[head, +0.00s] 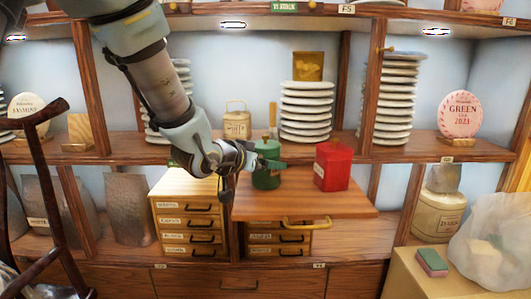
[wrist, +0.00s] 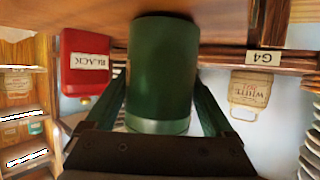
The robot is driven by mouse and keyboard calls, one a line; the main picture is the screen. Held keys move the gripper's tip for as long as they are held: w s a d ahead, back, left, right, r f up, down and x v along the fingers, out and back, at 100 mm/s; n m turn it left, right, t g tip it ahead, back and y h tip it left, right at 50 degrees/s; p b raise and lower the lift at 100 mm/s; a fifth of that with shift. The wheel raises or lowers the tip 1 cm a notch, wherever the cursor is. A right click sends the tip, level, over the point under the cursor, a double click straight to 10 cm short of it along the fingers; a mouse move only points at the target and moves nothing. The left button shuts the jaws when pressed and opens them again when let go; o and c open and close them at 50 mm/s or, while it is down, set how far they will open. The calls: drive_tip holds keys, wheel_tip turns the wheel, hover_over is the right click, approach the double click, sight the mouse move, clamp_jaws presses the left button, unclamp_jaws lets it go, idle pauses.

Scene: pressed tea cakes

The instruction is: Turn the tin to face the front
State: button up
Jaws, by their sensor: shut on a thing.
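A dark green tin (head: 266,170) stands upright at the left part of a wooden pull-out board (head: 345,203). My gripper (head: 264,163) reaches it from the left and is shut around its body. In the wrist view, which is upside down, the green tin (wrist: 162,65) sits between the two fingers, and a plain side without a label shows. A red tin (head: 333,166) stands to its right on the board, apart from it. In the wrist view the red tin (wrist: 85,62) has a label reading BLACK.
Small drawers (head: 188,222) stand beside and under the board. Stacks of pale pressed cakes (head: 305,112) and a cream tin (head: 236,122) stand on the shelf behind. Bare board lies in front of the tins.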

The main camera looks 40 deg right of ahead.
drive_tip(key=shift+r+m+g+p, duration=0.2)
drive_tip(key=shift+m+g+p, duration=2.25)
drive_tip(key=shift+p, duration=1.1)
drive_tip(key=m+g+y+p, duration=0.1)
drive_tip(key=m+g+p, duration=0.3)
drive_tip(key=g, duration=0.1)
drive_tip(key=shift+p, duration=0.35)
drive_tip(key=shift+f+m+g+y+p, duration=0.1)
drive_tip(key=shift+m+g+y+p, duration=0.65)
drive_tip(key=shift+m+g, duration=0.25)
drive_tip(key=shift+f, duration=0.45)
drive_tip(key=o, duration=1.1)
drive_tip(key=shift+o, duration=0.2)
